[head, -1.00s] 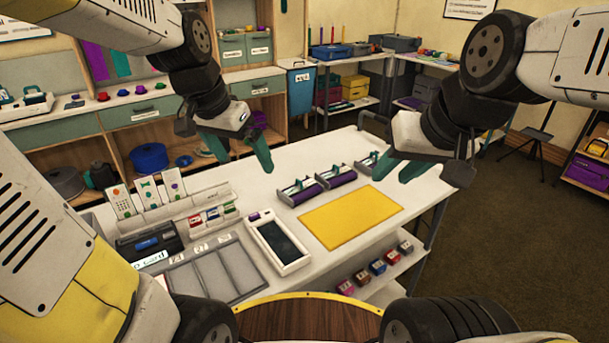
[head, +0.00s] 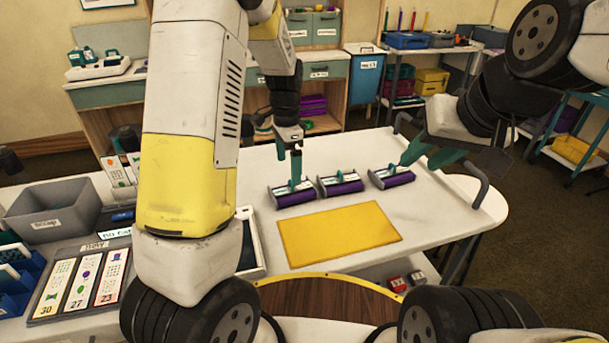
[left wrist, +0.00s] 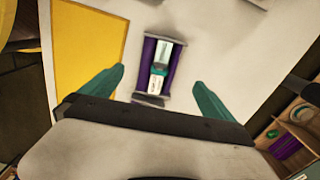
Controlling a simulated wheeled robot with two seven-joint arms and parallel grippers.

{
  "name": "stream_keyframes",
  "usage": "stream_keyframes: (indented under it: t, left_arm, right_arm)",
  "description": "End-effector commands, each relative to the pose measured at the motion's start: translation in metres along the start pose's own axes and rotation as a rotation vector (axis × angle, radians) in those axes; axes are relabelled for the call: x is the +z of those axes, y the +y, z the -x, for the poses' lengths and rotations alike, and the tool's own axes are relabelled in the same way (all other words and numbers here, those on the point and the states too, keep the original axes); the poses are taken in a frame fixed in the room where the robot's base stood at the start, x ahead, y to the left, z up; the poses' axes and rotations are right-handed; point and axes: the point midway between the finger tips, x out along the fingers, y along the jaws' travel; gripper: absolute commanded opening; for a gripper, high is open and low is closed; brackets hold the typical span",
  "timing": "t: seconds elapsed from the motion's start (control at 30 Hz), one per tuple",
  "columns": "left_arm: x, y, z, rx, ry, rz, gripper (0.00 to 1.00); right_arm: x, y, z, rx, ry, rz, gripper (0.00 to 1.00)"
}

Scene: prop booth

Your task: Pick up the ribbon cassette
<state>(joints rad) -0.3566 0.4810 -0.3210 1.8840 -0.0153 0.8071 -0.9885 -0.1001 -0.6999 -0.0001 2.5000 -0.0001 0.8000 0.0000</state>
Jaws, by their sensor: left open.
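Three purple ribbon cassettes with green handles and pale labels lie in a row on the white table: the left one (head: 293,193), the middle one (head: 341,184) and the right one (head: 391,177). My left gripper (head: 296,168) points down over the left cassette, its fingers seen nearly edge-on. In the left wrist view one cassette (left wrist: 172,65) lies ahead between the spread, empty green fingers (left wrist: 159,78); no finger visibly grips it. My right gripper (head: 430,155) has its green fingers apart, empty, just right of the right cassette in the picture.
A yellow mat (head: 340,236) lies in front of the cassettes. My left arm partly hides a white framed device (head: 247,218). A grey bin (head: 52,212) and a card tray (head: 45,312) stand at left. The table's right end is clear, with a handle (head: 478,188) at its edge.

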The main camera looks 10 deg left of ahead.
Motion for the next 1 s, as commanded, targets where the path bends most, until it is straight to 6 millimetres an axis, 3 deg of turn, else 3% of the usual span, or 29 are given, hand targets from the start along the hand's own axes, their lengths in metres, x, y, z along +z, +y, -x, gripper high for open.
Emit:
stream_keyframes:
  t: [0.6,0.93,1.0]
  left_arm:
    - [-0.005,0.0,-0.073,0.002,-0.005,-0.003,1.0]
    - [-0.006,-0.001,-0.08,0.0,-0.003,-0.004,1.0]
    - [-0.006,-0.001,-0.079,0.0,-0.003,-0.004,0.86]
  right_arm:
    - [0.0,0.0,0.0,0.0,0.0,0.0,0.34]
    - [0.0,0.0,0.0,0.0,0.0,0.0,0.34]
    - [0.0,0.0,0.0,0.0,0.0,0.0,0.34]
